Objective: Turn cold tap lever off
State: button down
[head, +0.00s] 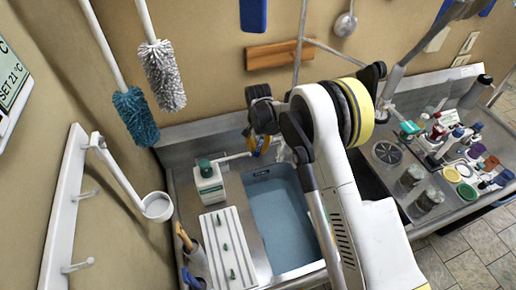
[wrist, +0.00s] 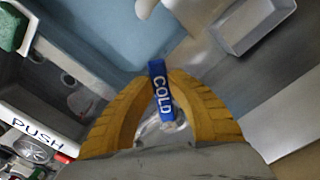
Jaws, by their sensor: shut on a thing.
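The cold tap lever (wrist: 162,90) is a small blue bar with white "COLD" lettering in the middle of the wrist view. My gripper (wrist: 160,76) has its two yellow fingers closed on it, one on each side. In the head view my gripper (head: 258,146) is at the back edge of the sink, by the wall. My arm and wrist hide most of the tap there, and I cannot make out the lever.
The sink basin (head: 283,224) holds bluish water in front of the tap. Several jars and bottles crowd the right counter. Brushes (head: 135,117) hang at upper left.

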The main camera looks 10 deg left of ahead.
jog(key=shift+w+d+f+n+b, duration=0.1)
jog(key=shift+w+d+n+b, duration=0.05)
jog(key=shift+d+n+b, duration=1.1)
jog(key=shift+w+d+n+b, duration=0.15)
jog(key=shift+d+n+b, duration=0.6)
jog(key=shift+n+b, duration=0.9)
jog(key=c, duration=1.3)
grip_release()
jog(key=shift+o, duration=0.2)
notch_tip(320, 180, up, 12)
